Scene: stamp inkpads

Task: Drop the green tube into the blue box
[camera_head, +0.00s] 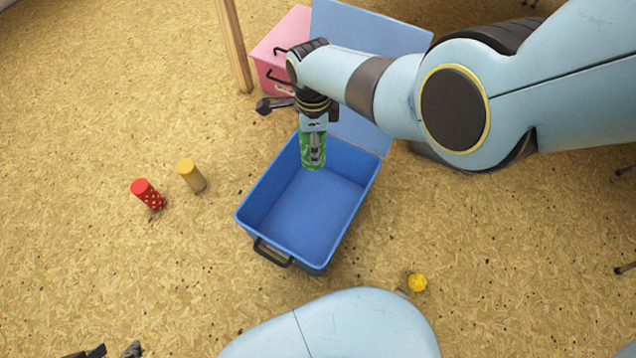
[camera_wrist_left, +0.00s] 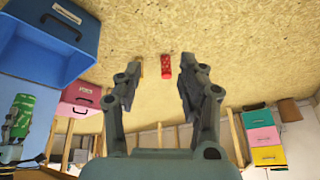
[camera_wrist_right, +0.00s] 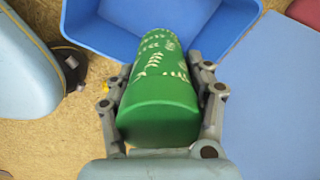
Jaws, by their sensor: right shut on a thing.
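The green tube (camera_head: 309,163) has pale leaf-like marks. My right gripper (camera_head: 315,150) is shut on it and holds it over the far end of the open blue box (camera_head: 262,192). In the right wrist view the tube (camera_wrist_right: 160,110) sits between both fingers, with the box (camera_wrist_right: 105,35) behind it. I cannot tell how far the tube is above the box floor. The box's inside shows no other object. My left gripper (camera_wrist_left: 158,80) is open and empty in the left wrist view; only its tips (camera_head: 103,351) show in the head view, at the bottom left.
A small yellow thing (camera_head: 417,282) lies at right. The floor at left is mostly clear.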

